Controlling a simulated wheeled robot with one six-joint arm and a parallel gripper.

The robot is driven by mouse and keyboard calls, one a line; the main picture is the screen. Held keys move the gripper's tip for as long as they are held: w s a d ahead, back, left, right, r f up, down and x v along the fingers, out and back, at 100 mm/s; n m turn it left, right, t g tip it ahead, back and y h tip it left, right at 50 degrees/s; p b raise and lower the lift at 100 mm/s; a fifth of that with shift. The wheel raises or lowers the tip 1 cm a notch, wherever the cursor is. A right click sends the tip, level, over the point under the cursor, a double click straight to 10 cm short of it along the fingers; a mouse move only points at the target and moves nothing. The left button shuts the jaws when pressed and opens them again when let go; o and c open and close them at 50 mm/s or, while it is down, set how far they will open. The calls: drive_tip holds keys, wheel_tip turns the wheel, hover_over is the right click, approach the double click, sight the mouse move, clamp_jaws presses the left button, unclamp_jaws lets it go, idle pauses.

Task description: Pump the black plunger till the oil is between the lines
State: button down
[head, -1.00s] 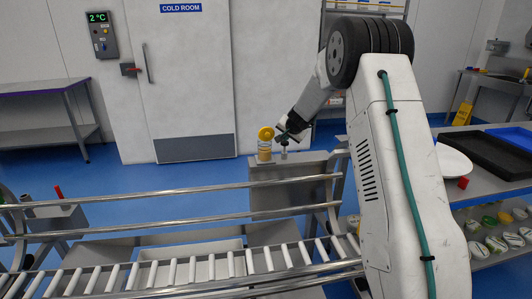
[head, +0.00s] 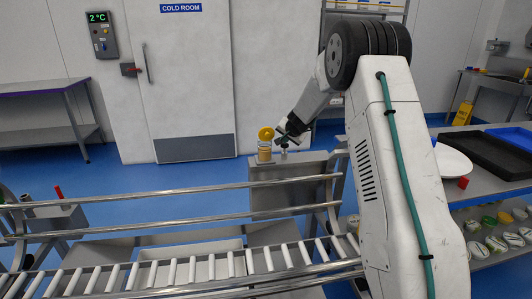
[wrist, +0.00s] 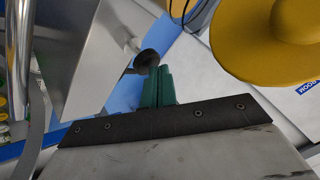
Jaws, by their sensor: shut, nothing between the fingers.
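The black plunger (wrist: 148,58) shows in the wrist view as a dark round knob on a metal stem. In the head view its short stem rises from the steel box (head: 300,172) at the conveyor's far side. A yellow-topped container (head: 265,150) stands just left of it; its yellow top (wrist: 270,40) fills the wrist view's upper right. My gripper (head: 287,141) is over the plunger, its green fingers (wrist: 160,75) shut and empty. The fingertips are close to the knob; I cannot tell whether they touch. The oil level and lines cannot be made out.
A roller conveyor (head: 200,268) with steel rails runs across the front. Another steel box (head: 58,215) with a red-topped post (head: 58,192) stands at left. A shelf with black trays (head: 490,155) and a white plate (head: 453,161) is at right.

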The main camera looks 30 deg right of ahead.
sight(286, 145)
drive_tip(key=shift+f, duration=0.5)
drive_tip(key=shift+r, duration=1.4)
wheel_tip(286, 145, up, 6)
drive_tip(key=shift+f, duration=0.1)
idle(0.8)
